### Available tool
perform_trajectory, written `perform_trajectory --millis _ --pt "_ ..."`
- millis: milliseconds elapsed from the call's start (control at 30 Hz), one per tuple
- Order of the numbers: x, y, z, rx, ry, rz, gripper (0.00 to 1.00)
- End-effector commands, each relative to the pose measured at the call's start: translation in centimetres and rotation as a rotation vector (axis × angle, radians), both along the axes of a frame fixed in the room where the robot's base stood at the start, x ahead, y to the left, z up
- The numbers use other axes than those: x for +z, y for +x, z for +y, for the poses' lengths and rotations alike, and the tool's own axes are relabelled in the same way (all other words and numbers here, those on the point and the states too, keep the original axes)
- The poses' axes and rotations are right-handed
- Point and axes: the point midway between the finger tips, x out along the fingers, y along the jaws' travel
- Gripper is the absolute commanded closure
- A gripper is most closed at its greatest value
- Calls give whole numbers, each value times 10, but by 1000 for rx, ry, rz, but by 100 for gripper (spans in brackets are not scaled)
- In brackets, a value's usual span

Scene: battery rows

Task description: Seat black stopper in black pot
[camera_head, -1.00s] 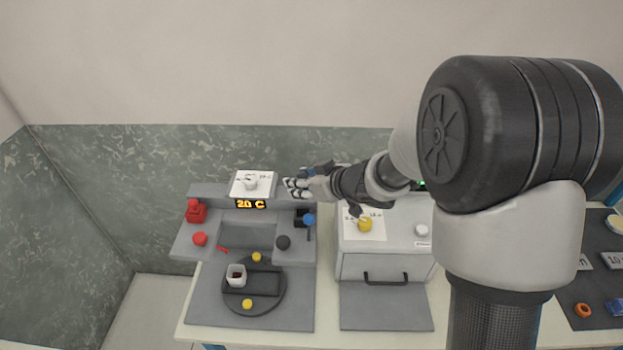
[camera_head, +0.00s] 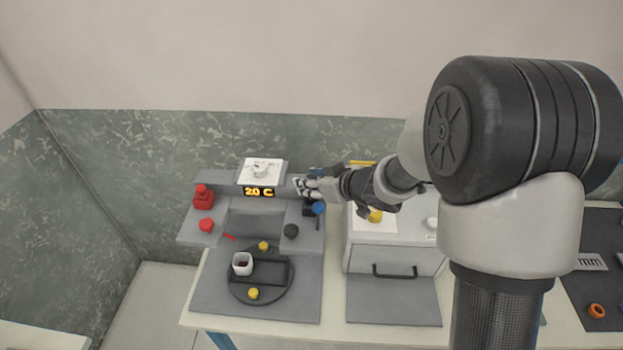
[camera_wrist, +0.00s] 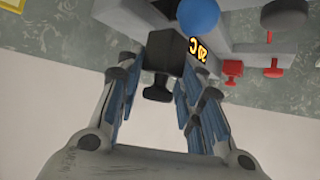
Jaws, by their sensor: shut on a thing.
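My gripper (camera_wrist: 160,80) is shut on the black stopper (camera_wrist: 157,93), whose dark knob shows between the fingers in the wrist view. A dark block right beyond it looks like the black pot (camera_wrist: 165,52). Whether the stopper is inside the pot or only against it, I cannot tell. In the head view my gripper (camera_head: 302,188) is at the right back of the grey station, just above the dark pot (camera_head: 308,211). The fingers hide the stopper there.
A blue ball (camera_head: 318,208) is close by the black pot. The red pot (camera_head: 203,201) stands at the station's left. A lit display (camera_head: 258,191) is between them. A grey box (camera_head: 391,258) is to the right.

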Motion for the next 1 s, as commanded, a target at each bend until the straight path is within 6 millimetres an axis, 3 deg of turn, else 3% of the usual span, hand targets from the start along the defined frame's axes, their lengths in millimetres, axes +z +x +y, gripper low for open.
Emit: perform_trajectory --millis 200,1000 --pt "-16 0 0 1 0 0 89" --pt "-15 0 0 0 0 0 89"
